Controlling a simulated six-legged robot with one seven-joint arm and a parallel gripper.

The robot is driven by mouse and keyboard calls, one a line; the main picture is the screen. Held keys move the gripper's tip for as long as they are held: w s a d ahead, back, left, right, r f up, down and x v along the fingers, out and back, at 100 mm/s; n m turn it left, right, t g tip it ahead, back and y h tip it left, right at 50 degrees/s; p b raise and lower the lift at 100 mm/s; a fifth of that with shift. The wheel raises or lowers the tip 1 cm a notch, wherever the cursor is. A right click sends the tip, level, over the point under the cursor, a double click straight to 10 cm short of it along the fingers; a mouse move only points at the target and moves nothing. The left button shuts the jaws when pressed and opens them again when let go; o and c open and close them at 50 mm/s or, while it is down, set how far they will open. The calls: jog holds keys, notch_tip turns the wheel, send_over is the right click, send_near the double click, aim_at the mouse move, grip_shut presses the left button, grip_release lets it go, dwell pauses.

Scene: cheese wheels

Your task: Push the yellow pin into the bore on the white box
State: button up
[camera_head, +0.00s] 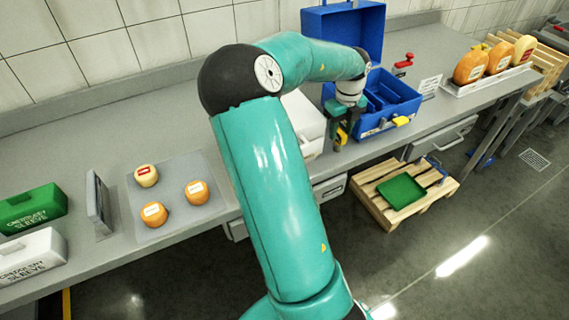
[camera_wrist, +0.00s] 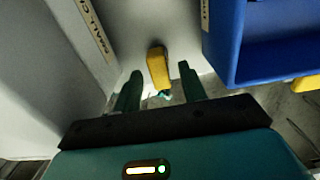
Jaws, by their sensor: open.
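The white box (camera_head: 300,112) stands on the bench, partly behind my arm; a pale labelled wall at left in the wrist view (camera_wrist: 65,55) seems to be its side. The yellow pin (camera_wrist: 158,66) shows ahead of my gripper (camera_wrist: 160,86), roughly in line with the gap between the open fingers. In the head view a yellow piece (camera_head: 342,136) shows at my gripper (camera_head: 338,128), right of the white box. No grip on the pin shows. I cannot make out the bore, nor tell whether the pin touches it.
An open blue box (camera_head: 372,126) stands close on the right, its wall also near my gripper in the wrist view (camera_wrist: 226,42). A yellow latch (camera_head: 401,121) juts from its front. A tray (camera_head: 172,221) with cheese wheels lies left. A pallet (camera_head: 372,190) stands on the floor.

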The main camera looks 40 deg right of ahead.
jog(key=shift+f, duration=0.65)
jog(key=shift+w, duration=0.1)
grip_shut()
